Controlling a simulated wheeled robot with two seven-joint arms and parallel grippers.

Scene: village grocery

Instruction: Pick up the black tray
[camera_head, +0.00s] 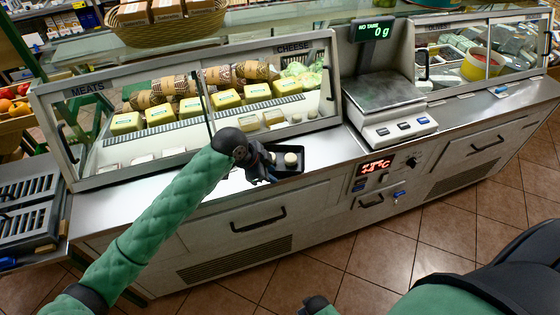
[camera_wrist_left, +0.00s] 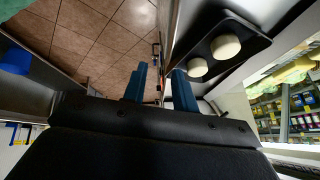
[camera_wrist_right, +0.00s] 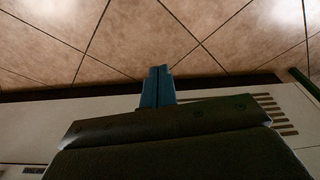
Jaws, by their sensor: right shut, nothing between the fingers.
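The black tray (camera_head: 301,162) lies on the steel counter ledge below the cheese case and carries small round pale cheeses. It also shows in the left wrist view (camera_wrist_left: 256,42), with two cheeses on it. My left gripper (camera_head: 264,176) is at the tray's left front side and hides part of it. In the left wrist view its two blue fingers (camera_wrist_left: 160,88) stand apart, with the right finger close to the tray's near edge. I cannot tell whether it touches. My right gripper (camera_wrist_right: 158,86) is shut and empty, low in front of the counter's front panel.
A weighing scale (camera_head: 390,110) reading 0 g stands right of the tray. The glass cheese case (camera_head: 200,105) rises behind it. A drawer handle (camera_head: 258,220) juts from the counter front below. The tiled floor (camera_head: 370,270) in front is clear.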

